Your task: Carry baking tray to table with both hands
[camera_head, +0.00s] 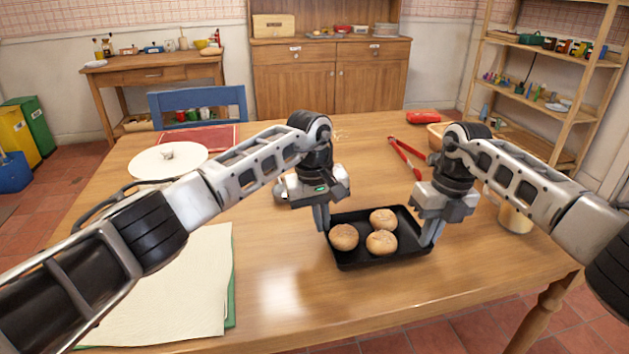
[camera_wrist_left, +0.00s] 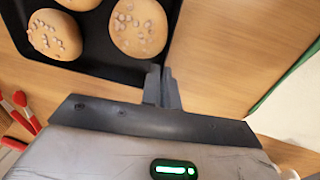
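The black baking tray (camera_head: 409,232) is at the near middle of the wooden table (camera_head: 270,255), with three round buns (camera_head: 381,243) in it. My left gripper (camera_head: 322,219) is at the tray's left rim, its fingers close together on the edge.
A cream cloth (camera_head: 170,290) over a green edge lies at the left. A white round lid (camera_head: 168,160), a red board (camera_head: 200,138), red tongs (camera_head: 404,157) and a red item (camera_head: 423,116) lie farther back. A cream cup (camera_head: 514,218) stands right of the tray.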

